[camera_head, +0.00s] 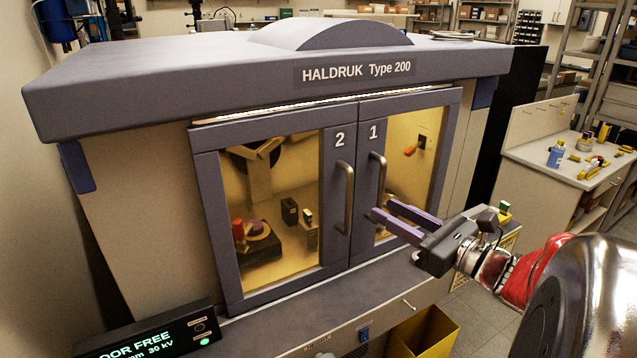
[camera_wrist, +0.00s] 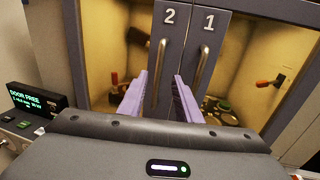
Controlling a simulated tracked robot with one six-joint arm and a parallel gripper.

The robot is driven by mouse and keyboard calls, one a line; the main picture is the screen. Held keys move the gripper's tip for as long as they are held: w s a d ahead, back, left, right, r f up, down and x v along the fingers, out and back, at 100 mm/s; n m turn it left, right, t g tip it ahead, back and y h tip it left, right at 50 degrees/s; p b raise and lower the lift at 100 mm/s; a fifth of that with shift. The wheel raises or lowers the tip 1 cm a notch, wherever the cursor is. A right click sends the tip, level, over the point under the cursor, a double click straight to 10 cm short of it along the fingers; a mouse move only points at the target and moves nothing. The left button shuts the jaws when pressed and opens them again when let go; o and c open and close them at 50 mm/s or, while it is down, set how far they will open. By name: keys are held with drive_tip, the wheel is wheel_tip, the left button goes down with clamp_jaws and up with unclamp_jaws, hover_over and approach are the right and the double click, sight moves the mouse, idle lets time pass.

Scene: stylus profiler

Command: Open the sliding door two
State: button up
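Sliding door 2 (camera_head: 230,230) is the left door of the HALDRUK Type 200 cabinet, a dark frame around a yellowish window. It stands shut against door 1 (camera_head: 448,150) on its right. Door 2's upright bar handle (camera_head: 346,195) is by its right edge, under the number 2; it also shows in the wrist view (camera_wrist: 156,85). Door 1's handle (camera_head: 377,190) is just right of it. My gripper (camera_head: 384,208) is open and empty in front of the doors. In the wrist view its two purple fingers (camera_wrist: 160,75) appear either side of door 2's handle; contact is not visible.
A display (camera_head: 150,335) reading DOOR FREE with a green light stands at the lower left. A ledge (camera_head: 300,325) runs below the doors. A yellow bin (camera_head: 425,335) is below, and a bench (camera_head: 550,165) with bottles stands at right.

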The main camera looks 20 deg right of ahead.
sight(352, 192)
drive_tip(key=shift+x, duration=5.95)
clamp_jaws()
